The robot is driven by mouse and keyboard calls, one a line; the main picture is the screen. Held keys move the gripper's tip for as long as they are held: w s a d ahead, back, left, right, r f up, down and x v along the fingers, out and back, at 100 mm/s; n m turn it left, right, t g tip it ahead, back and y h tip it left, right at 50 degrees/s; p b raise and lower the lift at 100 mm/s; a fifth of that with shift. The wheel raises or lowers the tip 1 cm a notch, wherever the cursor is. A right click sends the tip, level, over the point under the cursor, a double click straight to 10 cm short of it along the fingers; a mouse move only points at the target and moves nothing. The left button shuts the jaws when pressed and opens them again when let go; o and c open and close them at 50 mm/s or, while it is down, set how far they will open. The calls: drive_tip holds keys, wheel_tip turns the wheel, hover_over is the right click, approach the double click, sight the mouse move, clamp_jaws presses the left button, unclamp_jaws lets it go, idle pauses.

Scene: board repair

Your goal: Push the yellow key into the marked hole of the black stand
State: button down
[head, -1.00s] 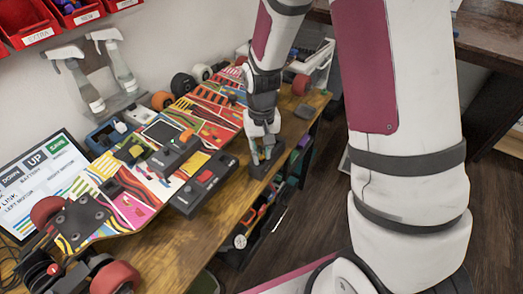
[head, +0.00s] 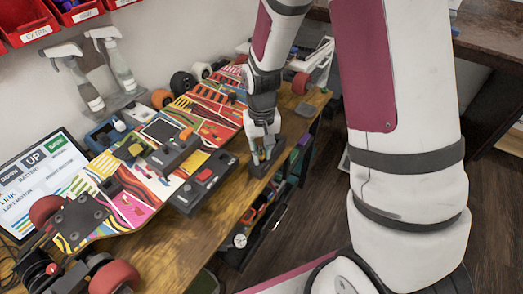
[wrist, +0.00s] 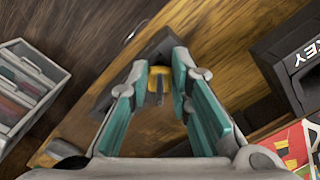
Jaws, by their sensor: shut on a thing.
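My gripper (head: 263,153) points down at the black stand (head: 270,168) near the table's front edge. In the wrist view, its two teal fingers (wrist: 160,82) are closed on the yellow key (wrist: 158,71), which sits between the tips. The stand (wrist: 153,46) shows there as a dark block around and behind the tips. The key is hidden by the fingers in the head view. The marked hole is not clear in either view, and I cannot tell how deep the key sits.
A black box (head: 203,182) with a red button lies left of the stand; a box lettered "KEY" (wrist: 292,62) shows in the wrist view. A colourful skateboard deck (head: 213,126) lies behind. A bin (wrist: 28,90) sits below the table edge.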

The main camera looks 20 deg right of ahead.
idle(0.3)
drive_tip(key=c, duration=1.1)
unclamp_jaws()
drive_tip(key=shift+r+p, duration=1.15)
drive_tip(key=shift+r, duration=0.45)
drive_tip(key=shift+r+p, duration=1.65)
drive_tip(key=shift+r, duration=1.2)
drive_tip(key=s+r+n+t, duration=0.1)
drive_tip(key=s+r+t, duration=0.1)
drive_tip(key=s+r, duration=0.7)
drive_tip(key=s+r+t, duration=0.1)
drive_tip(key=s+r, duration=0.5)
drive_tip(key=r, duration=0.6)
drive_tip(key=s+r+t, duration=0.1)
drive_tip(key=s+r, duration=0.1)
drive_tip(key=s, duration=0.7)
drive_tip(key=shift+s+d+n, duration=0.15)
drive_tip(key=shift+d+n, duration=0.05)
drive_tip(key=shift+n, duration=0.1)
